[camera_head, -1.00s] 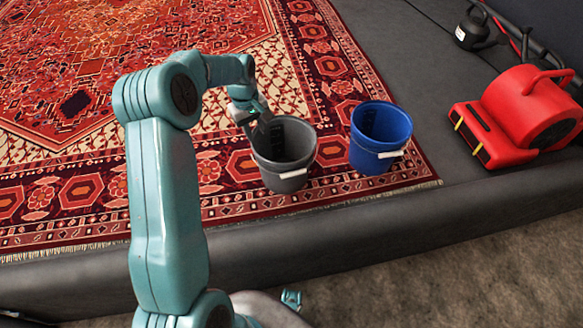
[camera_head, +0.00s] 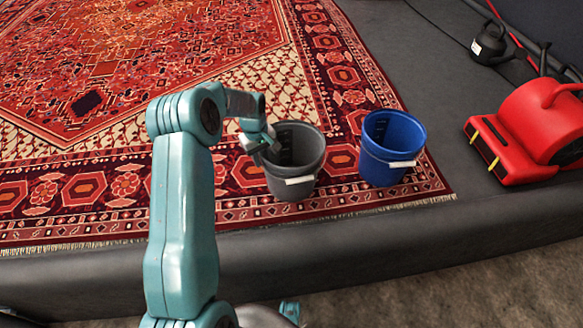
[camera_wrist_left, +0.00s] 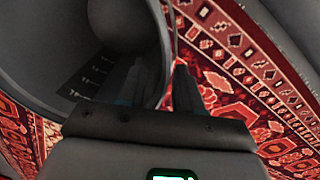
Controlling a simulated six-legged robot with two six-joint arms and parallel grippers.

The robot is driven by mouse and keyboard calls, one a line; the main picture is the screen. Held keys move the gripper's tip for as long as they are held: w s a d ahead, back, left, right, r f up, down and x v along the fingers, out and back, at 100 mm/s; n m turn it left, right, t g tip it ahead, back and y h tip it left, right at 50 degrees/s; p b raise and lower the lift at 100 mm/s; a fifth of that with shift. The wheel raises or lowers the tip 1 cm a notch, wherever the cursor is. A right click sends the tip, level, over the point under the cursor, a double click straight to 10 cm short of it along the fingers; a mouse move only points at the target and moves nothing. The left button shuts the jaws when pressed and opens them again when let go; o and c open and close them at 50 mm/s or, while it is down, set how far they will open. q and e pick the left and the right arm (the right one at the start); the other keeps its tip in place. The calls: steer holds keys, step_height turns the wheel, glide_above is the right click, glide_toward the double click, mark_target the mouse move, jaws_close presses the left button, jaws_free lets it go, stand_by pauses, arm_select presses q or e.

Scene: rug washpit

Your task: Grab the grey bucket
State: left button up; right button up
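The grey bucket (camera_head: 308,168) stands upright on the rug, with a white handle grip on its near side. My left gripper (camera_head: 274,146) is at its left rim in the head view. In the left wrist view, the grey bucket (camera_wrist_left: 45,45) fills the upper left. There my left gripper (camera_wrist_left: 163,85) has its dark fingers apart, one inside the bucket and one outside, with the rim between them. A strip of rug shows between the outer finger and the wall, so the gripper is open around the rim. My right gripper is not clearly seen.
A blue bucket (camera_head: 390,150) stands just right of the grey one. A red blower (camera_head: 530,130) and a dark kettle-shaped weight (camera_head: 488,45) are farther right on the grey floor. A raised dark edge (camera_head: 380,236) runs in front of the patterned rug (camera_head: 95,150).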

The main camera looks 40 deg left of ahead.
mark_target(266, 169)
arm_select(q)
steer(key=f, duration=0.2)
steer(key=f+b, duration=0.1)
steer(key=shift+w+d+f, duration=0.1)
steer(key=shift+w+f, duration=0.15)
steer(key=shift+f, duration=0.1)
steer(key=shift+r, duration=0.1)
jaws_close()
stand_by(0.9)
